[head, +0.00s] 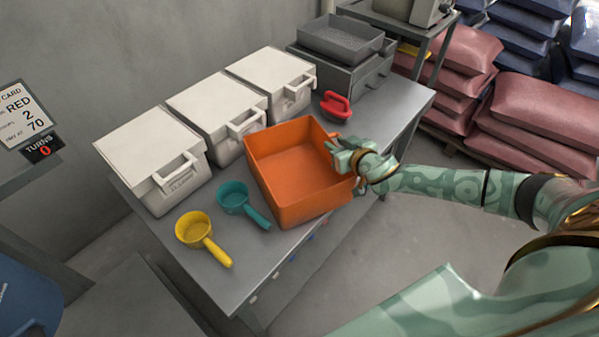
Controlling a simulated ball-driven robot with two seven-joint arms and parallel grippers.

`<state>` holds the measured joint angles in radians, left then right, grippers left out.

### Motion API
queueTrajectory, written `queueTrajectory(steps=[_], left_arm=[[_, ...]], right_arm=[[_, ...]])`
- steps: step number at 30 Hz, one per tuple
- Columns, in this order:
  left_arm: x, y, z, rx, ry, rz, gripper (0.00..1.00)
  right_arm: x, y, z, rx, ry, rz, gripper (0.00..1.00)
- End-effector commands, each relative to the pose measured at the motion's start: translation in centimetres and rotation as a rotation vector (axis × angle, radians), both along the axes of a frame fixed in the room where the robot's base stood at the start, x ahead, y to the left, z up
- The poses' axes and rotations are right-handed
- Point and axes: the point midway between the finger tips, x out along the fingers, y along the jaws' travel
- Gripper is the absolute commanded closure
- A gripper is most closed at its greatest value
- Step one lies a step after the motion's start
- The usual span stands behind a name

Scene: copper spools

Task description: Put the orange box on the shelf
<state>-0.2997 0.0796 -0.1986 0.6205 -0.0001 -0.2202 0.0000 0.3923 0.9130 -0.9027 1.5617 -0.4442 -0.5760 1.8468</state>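The orange box (301,174) is an open, empty tray. It is at the front of the grey table, its lower right side reaching the table's front edge. I cannot tell whether it rests flat or is slightly raised. My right gripper (338,152) is at the box's right rim, its fingers over or against the wall. I cannot tell whether the fingers are closed on the rim. My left gripper is out of view. No shelf is clearly identifiable; a grey metal stand (437,45) is at the upper right.
The grey table (215,268) also holds several white lidded boxes (153,148), a yellow scoop (194,229), a teal scoop (233,197), a red handled tool (335,105) and grey trays (340,38). Stacked sacks (535,110) lie at the right. Open floor (400,235) is in front.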

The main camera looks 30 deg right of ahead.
Motion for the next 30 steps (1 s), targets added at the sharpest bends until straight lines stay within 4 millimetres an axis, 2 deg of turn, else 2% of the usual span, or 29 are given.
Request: queueTrajectory(steps=[5,8,9,30], left_arm=[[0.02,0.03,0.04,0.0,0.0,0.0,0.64],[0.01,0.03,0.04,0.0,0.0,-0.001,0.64],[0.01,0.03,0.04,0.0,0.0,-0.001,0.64],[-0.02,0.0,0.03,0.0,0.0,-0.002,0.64]], right_arm=[[0.0,0.02,0.01,0.0,0.0,0.0,0.71],[0.0,0.01,0.02,0.0,0.0,0.0,0.96],[-0.01,0.01,0.01,0.0,0.0,0.0,1.0],[-0.04,0.01,-0.01,0.001,0.001,0.0,1.0]])
